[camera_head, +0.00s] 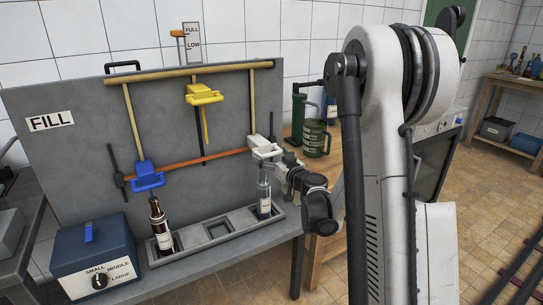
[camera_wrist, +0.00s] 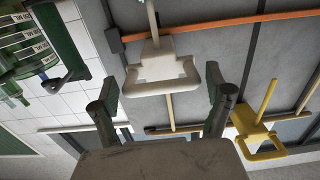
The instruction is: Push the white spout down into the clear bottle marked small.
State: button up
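The white spout (camera_head: 266,151) hangs at the right end of the fill panel, directly above the clear bottle (camera_head: 264,190). I cannot tell whether its tip enters the bottle's neck. The bottle stands upright in the right end of the grey tray; its label is too small to read. My gripper (camera_head: 283,170) is just right of the spout and bottle neck, partly hidden by its own links. In the wrist view, its two dark fingers are spread wide, one on each side of the white spout's looped handle (camera_wrist: 160,76), with gaps visible; my gripper (camera_wrist: 161,92) holds nothing.
A brown bottle (camera_head: 161,228) stands at the tray's left under the blue spout (camera_head: 146,176). The yellow spout (camera_head: 203,95) hangs higher, above empty tray slots (camera_head: 217,230). A blue dial box (camera_head: 93,258) is left. Green jugs (camera_head: 315,138) stand behind my arm.

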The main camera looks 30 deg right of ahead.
jog(key=shift+o, duration=0.9)
jog(key=s, duration=1.2)
jog(key=shift+d, duration=0.1)
jog(key=s+a+r+n+g+y+p, duration=0.1)
jog(key=s+a+r+g+y+p, duration=0.2)
jog(key=a, duration=0.6)
jog(key=s+a+r+n+g+p, duration=0.1)
jog(key=s+a+r+g+p, duration=0.15)
jog(key=a+r, duration=0.45)
jog(key=s+a+r+m+g+h+p, duration=0.1)
jog(key=s+a+g+p, duration=0.1)
jog(key=s, duration=0.8)
jog(key=s+a+r+m+g+h+p, duration=0.1)
jog(key=s+a+g+h+p, duration=0.1)
jog(key=s, duration=0.8)
jog(key=a+g, duration=0.1)
jog(key=a, duration=0.1)
jog(key=shift+s+a, duration=0.2)
jog(key=shift+a, duration=0.15)
